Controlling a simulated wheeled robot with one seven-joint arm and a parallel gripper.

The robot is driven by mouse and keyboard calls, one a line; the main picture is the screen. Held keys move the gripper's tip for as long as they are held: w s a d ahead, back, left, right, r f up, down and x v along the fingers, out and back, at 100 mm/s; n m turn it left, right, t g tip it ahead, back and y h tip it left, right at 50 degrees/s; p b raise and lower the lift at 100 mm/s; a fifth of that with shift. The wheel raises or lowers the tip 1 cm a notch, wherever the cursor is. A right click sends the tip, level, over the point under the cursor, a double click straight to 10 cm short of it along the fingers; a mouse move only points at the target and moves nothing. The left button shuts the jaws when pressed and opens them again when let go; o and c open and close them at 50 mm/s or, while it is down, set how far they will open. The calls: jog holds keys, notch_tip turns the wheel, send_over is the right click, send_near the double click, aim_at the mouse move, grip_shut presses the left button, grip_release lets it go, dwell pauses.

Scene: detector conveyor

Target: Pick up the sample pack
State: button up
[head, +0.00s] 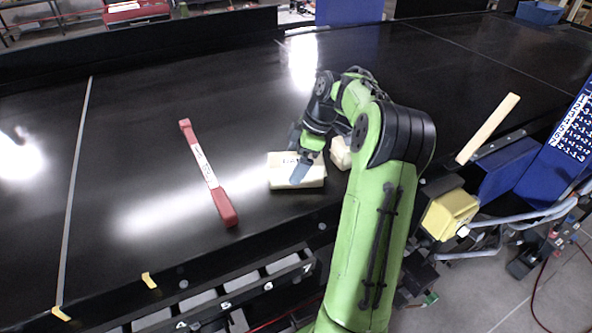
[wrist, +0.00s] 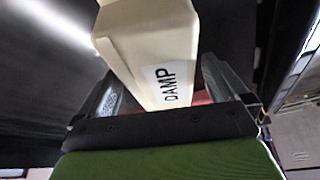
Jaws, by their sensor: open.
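A cream block (head: 283,176), which looks like the sample pack, lies on the black conveyor left of my arm. My gripper (head: 297,156) is down at this block, with one dark finger in front of its near side. In the wrist view, a cream block with a white label reading DAMP (wrist: 150,50) stands between the two fingers of my gripper (wrist: 163,85). The jaws are open, with a finger on each side of it. I cannot tell whether either finger touches it. A second cream piece (head: 341,153) is partly hidden behind my arm.
A long red bar with a white label (head: 208,172) lies on the conveyor (head: 130,130) to the left. The conveyor's left and far parts are largely clear.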

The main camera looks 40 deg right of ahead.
aim_at(296, 159)
jog(key=shift+f, duration=0.2)
dwell(0.3)
jog(key=c, duration=1.5)
notch_tip(296, 159, up, 11)
jog(key=shift+f+p, duration=0.15)
jog(key=shift+p, duration=1.05)
jog(key=shift+f, duration=0.1)
